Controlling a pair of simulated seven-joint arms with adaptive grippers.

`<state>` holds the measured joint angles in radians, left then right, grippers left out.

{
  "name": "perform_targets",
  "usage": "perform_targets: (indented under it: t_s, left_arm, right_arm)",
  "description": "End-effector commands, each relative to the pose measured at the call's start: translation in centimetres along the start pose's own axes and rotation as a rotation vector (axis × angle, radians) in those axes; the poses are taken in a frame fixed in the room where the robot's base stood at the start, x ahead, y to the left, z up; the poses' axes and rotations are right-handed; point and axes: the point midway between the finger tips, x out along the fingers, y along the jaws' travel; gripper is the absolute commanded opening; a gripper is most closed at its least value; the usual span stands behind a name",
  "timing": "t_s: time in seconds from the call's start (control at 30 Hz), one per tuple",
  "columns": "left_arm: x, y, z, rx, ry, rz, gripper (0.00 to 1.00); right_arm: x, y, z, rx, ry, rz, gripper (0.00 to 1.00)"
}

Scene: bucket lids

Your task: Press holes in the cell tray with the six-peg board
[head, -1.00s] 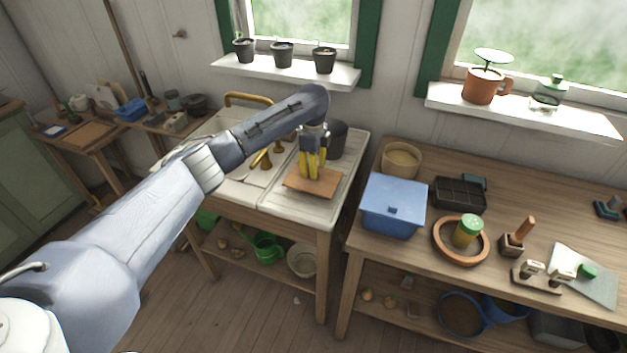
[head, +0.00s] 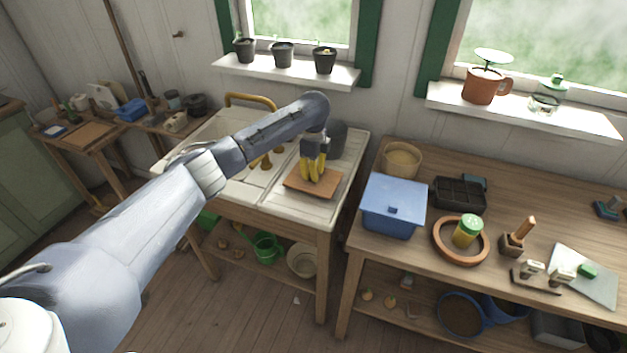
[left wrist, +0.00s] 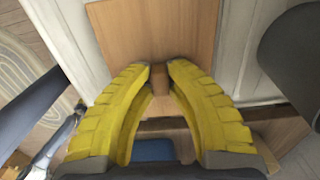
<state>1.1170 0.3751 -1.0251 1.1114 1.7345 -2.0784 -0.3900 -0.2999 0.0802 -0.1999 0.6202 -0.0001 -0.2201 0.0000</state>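A flat brown wooden board (head: 297,186), which I take to be the six-peg board, lies on the white drainboard right of the sink basin. Its pegs are not visible. In the left wrist view the board (left wrist: 150,32) lies beyond my yellow fingers. My left gripper (head: 312,178) is over the board, pointing down. Its fingertips (left wrist: 160,70) are close together on a narrow brown upright piece, which looks like the board's handle. My right gripper is not in view.
The blue bin (head: 393,205) stands at the bench's left edge. A terracotta ring (head: 440,245) around a green-lidded jar (head: 467,231) and a wooden tamper (head: 518,238) sit in front of the tray. A gap separates sink and bench. A dark pot (head: 335,138) stands behind my gripper.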

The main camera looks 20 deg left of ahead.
Motion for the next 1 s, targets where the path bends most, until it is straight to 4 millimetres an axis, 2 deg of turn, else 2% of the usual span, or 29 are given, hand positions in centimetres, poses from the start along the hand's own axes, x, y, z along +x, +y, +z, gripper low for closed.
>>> perform_targets:
  t_s: [0.47, 1.0]
  left_arm:
    - [-0.1, 0.0, 0.0, 0.0, 0.0, 0.0, 0.0]
    - [-4.0, -0.1, 0.0, 0.001, -0.001, -0.002, 0.0]
  right_arm:
    - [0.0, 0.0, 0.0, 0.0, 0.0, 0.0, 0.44]
    - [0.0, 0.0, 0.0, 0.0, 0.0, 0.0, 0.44]
